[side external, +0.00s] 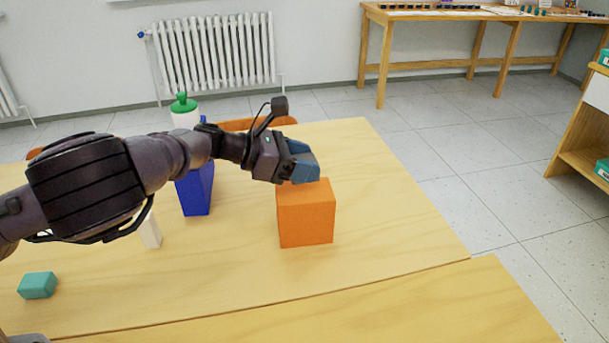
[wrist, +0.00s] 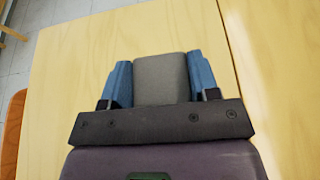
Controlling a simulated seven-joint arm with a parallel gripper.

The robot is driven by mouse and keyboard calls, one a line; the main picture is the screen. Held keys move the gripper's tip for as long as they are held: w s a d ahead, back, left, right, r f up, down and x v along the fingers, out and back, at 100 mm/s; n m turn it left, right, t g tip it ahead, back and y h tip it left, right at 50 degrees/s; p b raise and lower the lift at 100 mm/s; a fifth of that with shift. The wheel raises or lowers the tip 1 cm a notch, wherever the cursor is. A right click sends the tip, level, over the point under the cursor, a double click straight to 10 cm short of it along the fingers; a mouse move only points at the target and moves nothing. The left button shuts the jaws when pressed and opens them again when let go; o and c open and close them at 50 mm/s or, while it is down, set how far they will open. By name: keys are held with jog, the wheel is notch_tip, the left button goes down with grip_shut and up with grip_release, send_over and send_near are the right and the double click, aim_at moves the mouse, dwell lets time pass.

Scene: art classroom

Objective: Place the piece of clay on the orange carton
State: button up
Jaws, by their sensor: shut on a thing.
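My gripper (side external: 305,170) hangs at the top of the orange carton (side external: 306,218), which stands on the wooden table. Its blue fingers overlap the carton's upper edge in the side view; I cannot tell whether what it holds touches the carton. In the wrist view my gripper (wrist: 160,68) is shut on a grey block, the piece of clay (wrist: 161,80), with one finger on each side. In the side view the clay is hidden behind the fingers. The carton is not visible in the wrist view.
A blue box (side external: 197,192), a white bottle with a green cap (side external: 185,112) and a white object (side external: 151,231) stand left of the carton, partly behind my arm. A teal block (side external: 37,285) lies at front left. The table (side external: 400,225) is clear right of the carton.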

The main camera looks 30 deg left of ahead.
jog(key=shift+w+f, duration=0.25)
jog(key=shift+f, duration=1.55)
jog(key=shift+f, duration=0.15)
jog(key=o, duration=1)
